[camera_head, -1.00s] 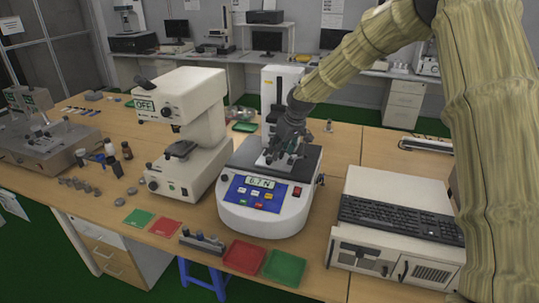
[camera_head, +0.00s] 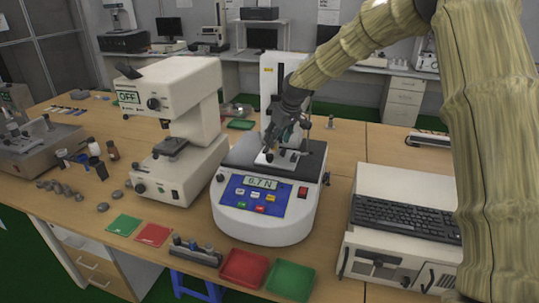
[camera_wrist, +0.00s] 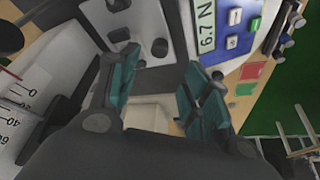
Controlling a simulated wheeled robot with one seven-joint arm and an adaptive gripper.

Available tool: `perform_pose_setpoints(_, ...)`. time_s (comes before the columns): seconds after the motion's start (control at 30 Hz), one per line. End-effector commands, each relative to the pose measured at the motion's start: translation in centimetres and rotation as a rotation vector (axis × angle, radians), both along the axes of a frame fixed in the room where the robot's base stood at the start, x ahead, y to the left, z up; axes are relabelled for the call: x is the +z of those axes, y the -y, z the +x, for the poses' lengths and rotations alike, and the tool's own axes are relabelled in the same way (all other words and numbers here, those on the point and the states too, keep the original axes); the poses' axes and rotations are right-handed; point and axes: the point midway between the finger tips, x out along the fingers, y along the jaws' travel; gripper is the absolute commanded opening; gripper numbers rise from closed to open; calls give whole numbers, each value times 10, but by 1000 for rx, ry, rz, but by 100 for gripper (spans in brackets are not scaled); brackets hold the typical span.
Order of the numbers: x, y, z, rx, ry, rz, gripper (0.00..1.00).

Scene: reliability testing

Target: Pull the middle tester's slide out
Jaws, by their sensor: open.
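Three testers stand in a row on the bench: a grey one (camera_head: 35,143) at the far left, a cream one marked OFF (camera_head: 207,165), and a white one with a blue panel (camera_head: 262,226) reading 6.7 N. A pale flat plate with dark knobs (camera_head: 268,161) lies on the white tester's dark top; it also shows in the wrist view (camera_wrist: 132,35). My gripper (camera_head: 280,140) is over this plate. In the wrist view its teal fingers (camera_wrist: 161,88) are spread apart with nothing clearly between them. Whether they touch the plate cannot be told.
Red (camera_head: 243,268) and green (camera_head: 289,280) trays lie in front of the white tester. A cream case with a black keyboard (camera_head: 405,218) stands to its right. The tester's white column (camera_head: 269,80) rises close behind my gripper. Small bottles and weights lie at left.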

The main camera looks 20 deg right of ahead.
Motion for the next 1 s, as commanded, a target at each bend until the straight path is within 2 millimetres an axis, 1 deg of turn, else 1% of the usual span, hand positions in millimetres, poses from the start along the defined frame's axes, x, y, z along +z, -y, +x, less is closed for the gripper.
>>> perform_pose_setpoints(0.1,-14,-2,4,-1,-3,0,48)
perform_pose_setpoints(0.6,-70,-14,28,4,-1,0,48)
perform_pose_setpoints(0.8,-83,-16,33,3,-1,-1,48)
perform_pose_setpoints(1.0,-88,-17,35,3,0,0,48)
